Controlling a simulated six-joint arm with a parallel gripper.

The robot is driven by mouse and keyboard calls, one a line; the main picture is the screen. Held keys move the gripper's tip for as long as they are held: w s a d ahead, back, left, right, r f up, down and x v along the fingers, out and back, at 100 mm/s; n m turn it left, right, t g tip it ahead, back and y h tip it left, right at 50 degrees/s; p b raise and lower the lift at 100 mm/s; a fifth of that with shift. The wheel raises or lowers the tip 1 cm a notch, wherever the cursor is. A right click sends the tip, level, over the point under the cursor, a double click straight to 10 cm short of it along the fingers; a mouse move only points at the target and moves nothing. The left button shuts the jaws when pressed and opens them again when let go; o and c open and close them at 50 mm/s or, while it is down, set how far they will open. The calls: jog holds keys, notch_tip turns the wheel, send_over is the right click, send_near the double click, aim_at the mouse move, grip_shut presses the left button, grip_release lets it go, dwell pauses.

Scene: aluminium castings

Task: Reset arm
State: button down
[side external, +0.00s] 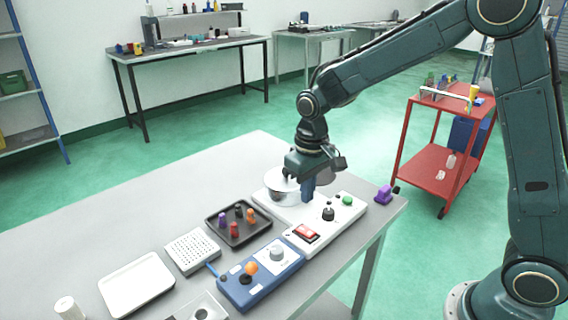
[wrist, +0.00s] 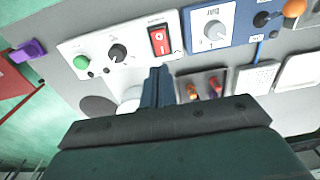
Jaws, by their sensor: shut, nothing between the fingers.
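My arm reaches in from the right, and my gripper (side external: 308,190) points down above the far end of a white control panel (side external: 340,213). In the wrist view my gripper (wrist: 158,72) has its two blue fingers together with nothing between them. The panel carries a green button (side external: 347,201), a black knob (side external: 327,212) and a red rocker switch (side external: 305,233). These also show in the wrist view, with the red switch (wrist: 159,41) just ahead of the fingertips. A round metallic part (side external: 281,186) stands behind my gripper, partly hidden by it. I cannot tell whether the fingers touch anything.
A blue panel (side external: 250,287) with an orange-topped joystick, a dark tray (side external: 213,232) with several coloured pieces, a perforated white block (side external: 193,251) and a white tray (side external: 137,287) lie left of the panel. A purple piece (side external: 383,194) is near the table's right corner. The table's far left is clear.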

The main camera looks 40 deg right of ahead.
jog(key=s+d+r+t, duration=0.3)
jog(key=s+r, duration=0.8)
jog(key=s+d+r+t, duration=0.1)
jog(key=s+r+t, duration=0.1)
jog(key=s, duration=1)
jog(key=shift+s+r, duration=0.35)
jog(key=shift+d, duration=0.1)
